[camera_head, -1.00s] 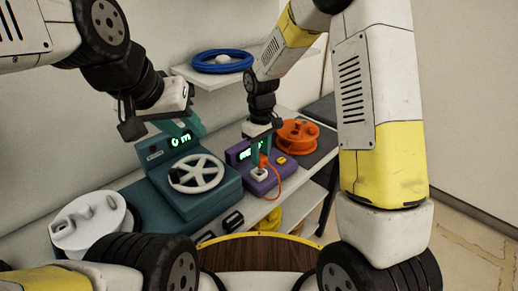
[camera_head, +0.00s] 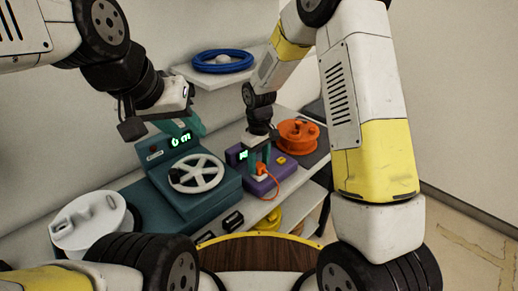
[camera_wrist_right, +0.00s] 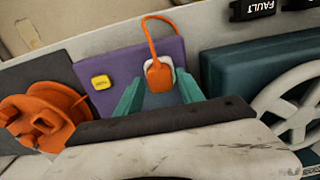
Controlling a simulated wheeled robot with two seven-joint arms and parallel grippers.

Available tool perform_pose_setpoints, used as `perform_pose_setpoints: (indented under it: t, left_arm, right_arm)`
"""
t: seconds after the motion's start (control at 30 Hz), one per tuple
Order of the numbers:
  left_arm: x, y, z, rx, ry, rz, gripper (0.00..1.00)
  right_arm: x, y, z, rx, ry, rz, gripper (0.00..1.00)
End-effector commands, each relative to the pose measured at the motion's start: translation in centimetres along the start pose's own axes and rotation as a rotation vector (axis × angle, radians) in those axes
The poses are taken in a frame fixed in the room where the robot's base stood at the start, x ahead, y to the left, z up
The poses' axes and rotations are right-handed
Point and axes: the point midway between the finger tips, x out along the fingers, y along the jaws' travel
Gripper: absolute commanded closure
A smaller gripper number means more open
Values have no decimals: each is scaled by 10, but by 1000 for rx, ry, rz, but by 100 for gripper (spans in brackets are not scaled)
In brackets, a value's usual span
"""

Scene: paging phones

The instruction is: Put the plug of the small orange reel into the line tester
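The small orange reel (camera_head: 297,134) sits at the right end of the bench, and also shows in the right wrist view (camera_wrist_right: 42,115). Its orange plug (camera_wrist_right: 158,76) stands at the white socket of the purple line tester (camera_head: 262,188); the cord loops from it. The plug appears seated, though its tip is hidden. My right gripper (camera_wrist_right: 160,92) is open, its teal fingers on either side of the plug with visible gaps. My left gripper (camera_head: 182,124) hangs empty above the teal machine; its finger gap is unclear.
The teal machine (camera_head: 160,170) with a white spoked wheel stands left of the tester. A white reel (camera_head: 90,225) is at the bench's left end. A blue coil (camera_head: 222,61) lies on the upper shelf (camera_head: 205,78). Yellow items (camera_head: 268,217) show below the bench.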

Motion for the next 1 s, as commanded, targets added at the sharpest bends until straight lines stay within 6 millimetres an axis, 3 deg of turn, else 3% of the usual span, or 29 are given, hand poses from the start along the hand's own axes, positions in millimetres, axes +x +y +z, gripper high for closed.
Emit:
perform_pose_setpoints:
  t: [0.33, 0.47, 1.0]
  left_arm:
    - [0, 0, 0, 0, 0, 0, 64]
    - [0, 0, 0, 0, 0, 0, 64]
    - [0, 0, 0, 0, 0, 0, 64]
  right_arm:
    - [-1, 0, 0, 0, 1, 0, 46]
    - [-11, 0, -1, 0, 4, 1, 46]
    - [-114, 0, -1, 1, 3, 1, 46]
